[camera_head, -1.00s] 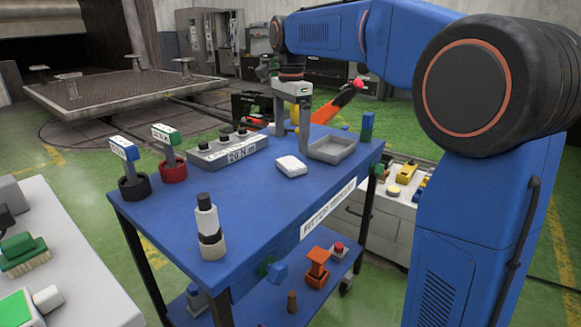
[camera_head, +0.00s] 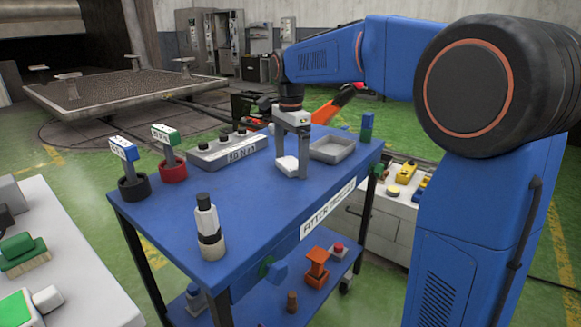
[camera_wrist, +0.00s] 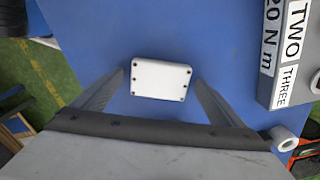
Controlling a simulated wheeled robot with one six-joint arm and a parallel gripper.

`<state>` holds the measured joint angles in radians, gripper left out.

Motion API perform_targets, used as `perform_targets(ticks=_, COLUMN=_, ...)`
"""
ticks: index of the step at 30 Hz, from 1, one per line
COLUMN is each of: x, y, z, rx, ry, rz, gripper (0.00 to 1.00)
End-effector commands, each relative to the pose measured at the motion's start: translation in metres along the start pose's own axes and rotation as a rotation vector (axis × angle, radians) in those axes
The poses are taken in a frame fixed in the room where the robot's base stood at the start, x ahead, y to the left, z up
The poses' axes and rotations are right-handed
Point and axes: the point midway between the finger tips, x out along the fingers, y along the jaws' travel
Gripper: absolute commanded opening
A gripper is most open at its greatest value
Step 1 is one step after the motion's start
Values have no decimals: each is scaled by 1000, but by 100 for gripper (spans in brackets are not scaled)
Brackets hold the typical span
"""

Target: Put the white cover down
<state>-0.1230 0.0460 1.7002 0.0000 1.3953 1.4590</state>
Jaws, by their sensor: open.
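The white cover (camera_head: 287,164) lies flat on the blue trolley top (camera_head: 255,205). In the wrist view the white cover (camera_wrist: 160,79) is a small rounded block with dark screws at its corners. My gripper (camera_head: 291,168) is over it, fingers pointing down. In the wrist view my gripper (camera_wrist: 162,90) is open, with one finger on each side of the cover and a gap visible on both sides. In the head view a finger hides part of the cover. I cannot tell how far the fingertips are above the tabletop.
A grey tray (camera_head: 332,148) stands just right of my gripper. A grey box with knobs (camera_head: 228,149) is to the left; its labels show in the wrist view (camera_wrist: 290,50). Two signs on round bases and a bottle (camera_head: 209,228) stand further left. The front middle is clear.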

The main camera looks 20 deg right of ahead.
Motion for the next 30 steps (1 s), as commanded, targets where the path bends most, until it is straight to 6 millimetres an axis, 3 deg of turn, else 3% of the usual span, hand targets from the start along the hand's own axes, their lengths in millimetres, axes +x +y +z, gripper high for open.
perform_targets(ticks=1, x=0, y=0, z=0, rx=0, ry=0, rz=0, gripper=85)
perform_targets(ticks=6, x=0, y=0, z=0, rx=0, ry=0, rz=0, gripper=44)
perform_targets(ticks=8, x=0, y=0, z=0, rx=0, ry=0, rz=-1, gripper=34)
perform_targets(ticks=17, x=-6, y=0, z=0, rx=0, ry=0, rz=-2, gripper=34)
perform_targets(ticks=30, x=-79, y=0, z=0, rx=0, ry=0, rz=-3, gripper=34)
